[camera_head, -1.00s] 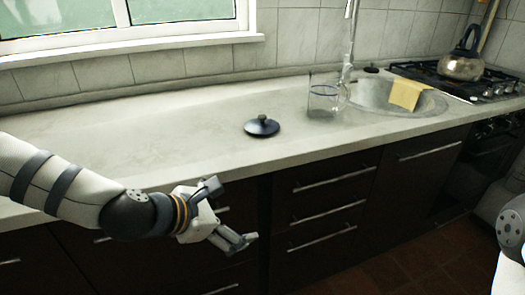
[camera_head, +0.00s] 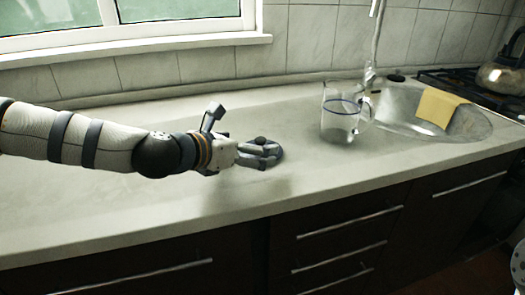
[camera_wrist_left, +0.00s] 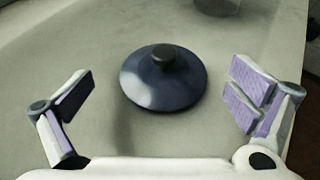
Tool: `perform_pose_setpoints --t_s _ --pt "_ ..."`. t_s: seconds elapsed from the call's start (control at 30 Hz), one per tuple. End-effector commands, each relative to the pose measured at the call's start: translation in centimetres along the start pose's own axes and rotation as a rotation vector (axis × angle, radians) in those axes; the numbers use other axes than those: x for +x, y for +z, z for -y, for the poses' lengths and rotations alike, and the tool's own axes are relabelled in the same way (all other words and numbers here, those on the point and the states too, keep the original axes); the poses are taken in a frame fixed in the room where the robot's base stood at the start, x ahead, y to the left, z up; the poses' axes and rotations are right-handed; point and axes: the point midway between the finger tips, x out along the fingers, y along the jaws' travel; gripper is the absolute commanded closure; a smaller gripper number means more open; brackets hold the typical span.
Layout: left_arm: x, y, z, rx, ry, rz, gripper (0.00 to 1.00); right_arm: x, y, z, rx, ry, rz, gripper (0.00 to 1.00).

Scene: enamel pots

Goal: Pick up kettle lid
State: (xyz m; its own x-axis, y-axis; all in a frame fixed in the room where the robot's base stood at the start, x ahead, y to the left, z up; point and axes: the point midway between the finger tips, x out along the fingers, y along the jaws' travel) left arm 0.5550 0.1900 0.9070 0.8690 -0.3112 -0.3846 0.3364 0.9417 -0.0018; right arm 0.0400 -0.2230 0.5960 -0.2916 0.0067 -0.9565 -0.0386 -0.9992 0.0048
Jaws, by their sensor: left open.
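The kettle lid (camera_head: 262,156) is a dark blue, shallow round lid with a dark knob on top. It lies knob up on the pale countertop. In the left wrist view the lid (camera_wrist_left: 163,80) is in the upper middle, just ahead of the gap between my fingers. My left gripper (camera_head: 262,154) is open with its fingers close to the lid in the head view, partly covering it. In the left wrist view my left gripper (camera_wrist_left: 160,98) has its fingers spread wide to either side, and they do not touch the lid. My right gripper is out of view.
A clear glass jug (camera_head: 341,113) stands right of the lid. Beyond it are the sink (camera_head: 466,121) with a yellow cloth (camera_head: 438,107) on its rim and a kettle (camera_head: 503,76) on the stove. The countertop (camera_head: 110,213) left of the lid is clear.

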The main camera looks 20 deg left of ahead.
Motion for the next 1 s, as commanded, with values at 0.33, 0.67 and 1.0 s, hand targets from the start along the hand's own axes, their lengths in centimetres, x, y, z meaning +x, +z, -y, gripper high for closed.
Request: perform_pose_setpoints --t_s 0.33,0.67,1.0 --pt "5.0 0.2 0.5 0.001 -0.001 0.001 0.00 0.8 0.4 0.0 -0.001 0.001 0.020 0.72" --pt "4.8 0.3 0.5 0.002 -0.001 0.002 0.36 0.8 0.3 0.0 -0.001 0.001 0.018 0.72" --pt "4.9 0.1 0.5 0.000 0.000 -0.001 0.62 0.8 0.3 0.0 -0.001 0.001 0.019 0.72"
